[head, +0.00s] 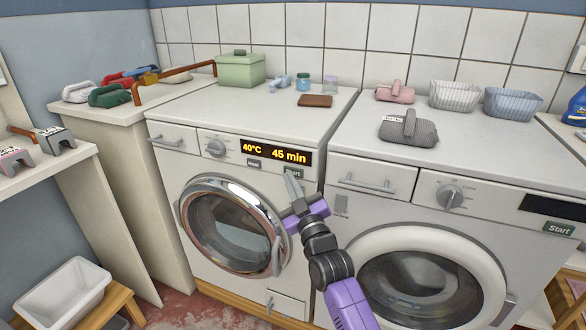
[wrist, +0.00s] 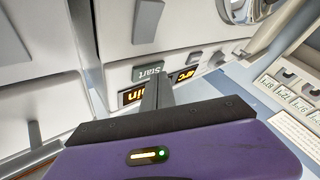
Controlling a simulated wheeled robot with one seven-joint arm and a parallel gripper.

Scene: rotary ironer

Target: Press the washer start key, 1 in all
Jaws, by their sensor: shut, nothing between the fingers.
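The left front-loading machine (head: 180,228) has a lit display (head: 276,152) reading "40°C 45 min". Its start key (head: 295,173) sits below the display's right part, partly hidden by my gripper. In the wrist view the dark start key (wrist: 149,73) shows its word on its side, just beyond my fingertips. My gripper (head: 291,178) is shut and empty, with its thin fingers pointing up at the key. It also shows in the wrist view (wrist: 157,86). I cannot tell whether the tips touch the key.
Another small key (head: 254,163) sits left of the start key. The machine's round door (head: 232,228) is shut, with its handle close to my wrist. The right machine has a separate Start key (head: 558,229) and a dark display.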

